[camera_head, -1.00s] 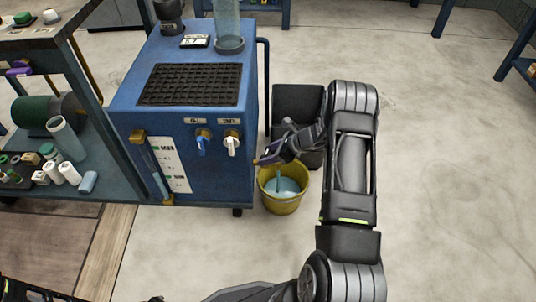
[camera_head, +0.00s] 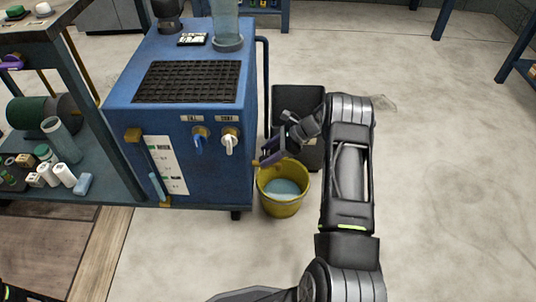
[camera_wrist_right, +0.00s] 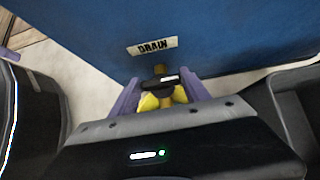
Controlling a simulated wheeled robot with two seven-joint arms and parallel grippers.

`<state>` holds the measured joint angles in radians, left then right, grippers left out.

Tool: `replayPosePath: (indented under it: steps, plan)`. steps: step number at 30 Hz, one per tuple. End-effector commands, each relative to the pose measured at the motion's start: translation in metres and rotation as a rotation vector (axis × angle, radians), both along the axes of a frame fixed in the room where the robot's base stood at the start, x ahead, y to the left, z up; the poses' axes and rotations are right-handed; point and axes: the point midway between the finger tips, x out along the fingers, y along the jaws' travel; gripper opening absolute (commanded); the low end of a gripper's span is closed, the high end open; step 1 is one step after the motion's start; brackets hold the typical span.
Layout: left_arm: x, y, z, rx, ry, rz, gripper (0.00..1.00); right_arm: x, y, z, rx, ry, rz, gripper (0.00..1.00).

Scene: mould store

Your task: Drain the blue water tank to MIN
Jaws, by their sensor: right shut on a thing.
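The blue water tank (camera_head: 215,185) stands left of centre in the head view. On its front are a level tube (camera_head: 158,182) and a white scale card (camera_head: 178,172); I cannot read the level surely. In the right wrist view a DRAIN label (camera_wrist_right: 153,46) is on the tank's blue wall, above a brass drain valve with a black handle (camera_wrist_right: 158,81). My right gripper (camera_head: 268,161) is shut on this handle, its purple fingers either side (camera_wrist_right: 160,92). A yellow bucket (camera_head: 282,206) holding pale blue water is below; no stream shows clearly. My left gripper is out of view.
A blue knob (camera_head: 199,141) and a white knob (camera_head: 230,142) are on the tank's front. A shelf (camera_head: 110,180) with bottles and rolls stands at the left. A dark box (camera_head: 298,105) is behind the bucket. Floor at the right is clear.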

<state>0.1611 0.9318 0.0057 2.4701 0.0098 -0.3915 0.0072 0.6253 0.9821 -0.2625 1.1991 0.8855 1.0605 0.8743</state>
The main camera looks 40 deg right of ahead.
Motion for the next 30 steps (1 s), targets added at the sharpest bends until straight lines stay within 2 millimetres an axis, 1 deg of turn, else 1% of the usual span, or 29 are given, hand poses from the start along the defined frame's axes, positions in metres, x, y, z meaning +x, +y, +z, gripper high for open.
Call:
replayPosePath:
  steps: [1,2,5,12,16,20,27,30]
  plan:
    - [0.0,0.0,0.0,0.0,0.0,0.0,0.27,0.0,-0.001,0.0,-0.002,-0.001,0.001,0.14]
    - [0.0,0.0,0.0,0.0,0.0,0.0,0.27,0.0,-0.001,0.0,-0.002,-0.001,0.001,0.55]
    - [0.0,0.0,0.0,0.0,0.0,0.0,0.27,0.0,-0.001,0.0,-0.002,-0.001,0.001,0.63]
    - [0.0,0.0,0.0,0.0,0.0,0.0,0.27,0.0,0.0,0.0,-0.001,-0.001,0.0,0.64]
    - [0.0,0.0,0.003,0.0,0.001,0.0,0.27,-0.002,-0.004,0.005,-0.001,-0.002,-0.001,0.64]
    - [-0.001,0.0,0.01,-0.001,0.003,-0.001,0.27,-0.008,-0.012,0.017,-0.001,-0.002,-0.001,0.64]
    - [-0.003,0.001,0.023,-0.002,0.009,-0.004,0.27,-0.025,-0.035,0.045,-0.002,-0.002,-0.001,0.64]
    - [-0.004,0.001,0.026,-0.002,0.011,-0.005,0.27,-0.03,-0.042,0.052,-0.001,-0.001,-0.001,0.64]
